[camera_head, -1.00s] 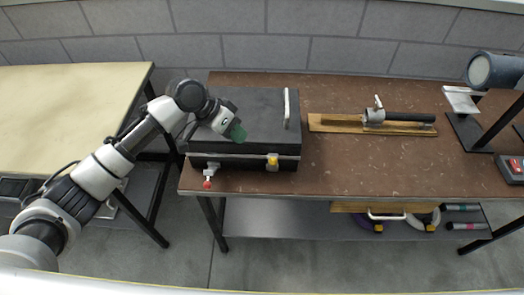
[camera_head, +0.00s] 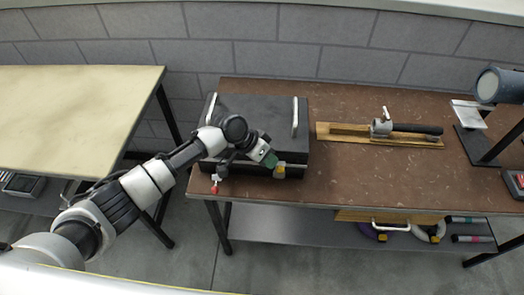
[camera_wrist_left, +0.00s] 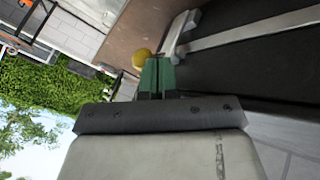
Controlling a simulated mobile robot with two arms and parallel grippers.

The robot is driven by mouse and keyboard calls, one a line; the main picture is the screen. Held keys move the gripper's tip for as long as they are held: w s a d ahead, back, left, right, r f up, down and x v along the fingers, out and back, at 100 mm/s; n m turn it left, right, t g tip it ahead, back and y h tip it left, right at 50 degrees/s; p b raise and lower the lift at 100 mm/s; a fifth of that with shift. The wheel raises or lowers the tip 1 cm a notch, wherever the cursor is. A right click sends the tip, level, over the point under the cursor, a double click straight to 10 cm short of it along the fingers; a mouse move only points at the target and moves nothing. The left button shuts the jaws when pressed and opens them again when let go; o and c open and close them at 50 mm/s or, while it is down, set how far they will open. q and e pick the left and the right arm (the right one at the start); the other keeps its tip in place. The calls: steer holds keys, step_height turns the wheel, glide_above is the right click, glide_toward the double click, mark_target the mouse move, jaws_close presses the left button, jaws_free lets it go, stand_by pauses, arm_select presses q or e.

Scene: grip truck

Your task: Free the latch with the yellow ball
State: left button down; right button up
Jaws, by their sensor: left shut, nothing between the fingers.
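A black case (camera_head: 255,107) stands on the left part of the brown workbench. Its front has two latches, one with a yellow ball (camera_head: 280,172) and one with a red ball (camera_head: 215,188). My left gripper (camera_head: 270,160) is at the case's front edge, just above and left of the yellow ball. In the left wrist view its green fingertips (camera_wrist_left: 157,70) are together and empty, right beside the yellow ball (camera_wrist_left: 141,58). I cannot tell whether they touch it. The latch body is partly hidden by the gripper. My right gripper does not show.
Two metal handles (camera_head: 295,117) rise from the case lid. A wooden board with a clamp and dark tube (camera_head: 415,129) lies to the right on the workbench (camera_head: 370,175). A lamp-like cylinder on a stand (camera_head: 490,86) is at far right. A pale table (camera_head: 75,110) is at left.

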arm_select(q)
steer(key=shift+d+f, duration=0.1)
steer(key=shift+f, duration=0.05)
steer(key=shift+s+t, duration=0.4)
stand_by(0.4)
steer(key=s+f+m+t+p, duration=0.1)
steer(key=s+f+m+t, duration=0.1)
steer(key=s+t, duration=0.3)
steer(key=shift+s+f+m+t+h, duration=0.2)
steer(key=shift+f+m+t+h, duration=0.2)
steer(key=shift+f, duration=0.05)
steer(key=shift+w, duration=0.15)
steer(key=shift+w, duration=0.7)
steer(key=shift+r, duration=0.1)
